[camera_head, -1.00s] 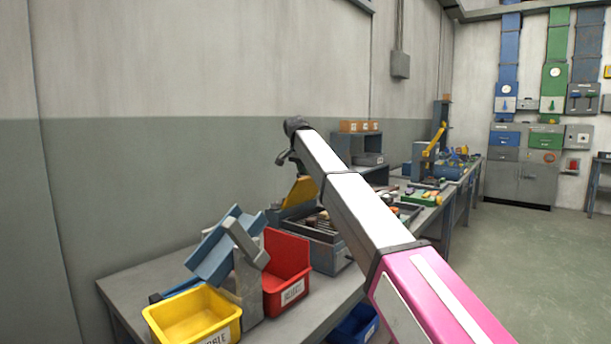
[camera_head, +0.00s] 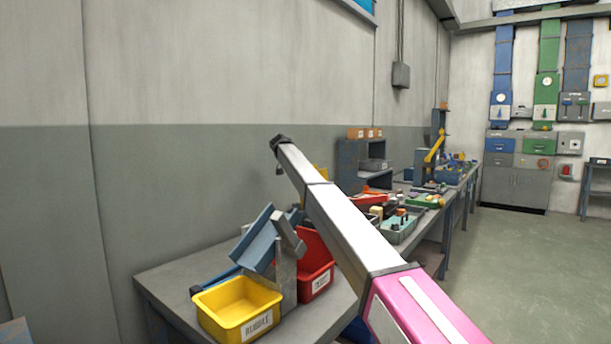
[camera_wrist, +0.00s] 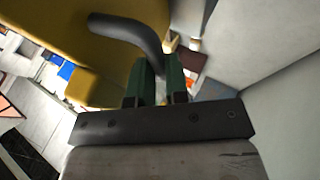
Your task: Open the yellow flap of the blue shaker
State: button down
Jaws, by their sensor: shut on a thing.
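In the wrist view the yellow flap (camera_wrist: 40,30) fills the upper left. A curved dark grey handle (camera_wrist: 130,28) comes off it and bends down between the two green fingers of my gripper (camera_wrist: 160,72). The fingers are closed around the handle's lower end. In the head view a small bit of yellow (camera_head: 322,173), probably the flap, shows just right of my raised arm. My arm covers most of the blue shaker there, and the fingers are hidden, so the flap's opening angle cannot be told.
A yellow bin (camera_head: 238,306), a red bin (camera_head: 316,284) and a tilted blue chute (camera_head: 258,240) stand on the near bench (camera_head: 165,275). A tray of small parts (camera_head: 397,235) lies farther right. The floor (camera_head: 495,260) right of the bench is clear.

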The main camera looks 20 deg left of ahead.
jog(key=shift+s+d+f, duration=0.15)
jog(key=shift+f, duration=0.4)
jog(key=shift+r, duration=0.1)
jog(key=c, duration=1.1)
grip_release()
jog(key=shift+w+r, duration=0.1)
jog(key=shift+w, duration=0.1)
